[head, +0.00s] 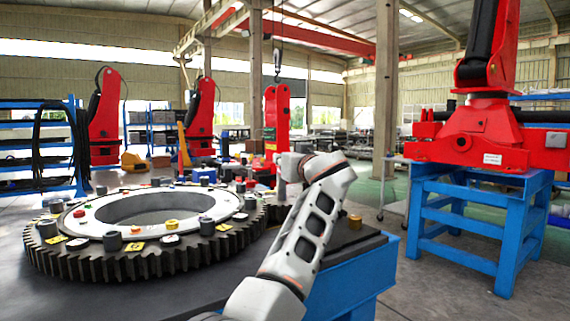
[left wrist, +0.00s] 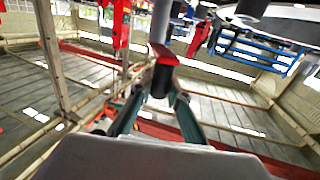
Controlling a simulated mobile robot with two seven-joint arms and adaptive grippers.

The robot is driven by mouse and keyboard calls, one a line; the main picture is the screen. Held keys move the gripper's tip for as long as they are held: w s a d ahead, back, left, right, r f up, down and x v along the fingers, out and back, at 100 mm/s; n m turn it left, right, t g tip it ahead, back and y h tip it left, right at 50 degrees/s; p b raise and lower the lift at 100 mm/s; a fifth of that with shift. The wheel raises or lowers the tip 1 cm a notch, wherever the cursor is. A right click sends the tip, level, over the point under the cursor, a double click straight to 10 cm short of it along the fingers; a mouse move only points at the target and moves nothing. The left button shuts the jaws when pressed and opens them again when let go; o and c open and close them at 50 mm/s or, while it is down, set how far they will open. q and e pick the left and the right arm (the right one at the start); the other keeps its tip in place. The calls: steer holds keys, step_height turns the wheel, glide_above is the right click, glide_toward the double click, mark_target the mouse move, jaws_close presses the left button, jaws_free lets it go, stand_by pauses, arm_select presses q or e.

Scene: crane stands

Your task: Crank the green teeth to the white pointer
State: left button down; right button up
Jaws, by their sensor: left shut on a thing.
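A large dark gear (head: 150,262) lies flat on a dark table, with a pale ring (head: 120,237) on top. I cannot make out green teeth or a white pointer on the visible near side; the gear's right edge is partly behind my arm. My left gripper (left wrist: 160,97) is shut on a black crank handle (left wrist: 161,78), with a red piece at its end, in the left wrist view. In the head view my pale arm reaches up beside the gear's right side, and its fingers and the handle are hidden. My right gripper is not in view.
Dark pegs and coloured buttons, including a yellow one (head: 172,224), stand around the ring. A brass knob (head: 355,221) sits at the table's right. A red machine on a blue stand (head: 480,225) is at right, with open floor between.

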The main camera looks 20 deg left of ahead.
arm_select(q)
steer(key=shift+d+r, duration=0.15)
steer(key=shift+r, duration=0.1)
steer(key=c, duration=1.9)
jaws_free()
steer(key=shift+w+d+f, duration=0.1)
step_height(320, 180, up, 10)
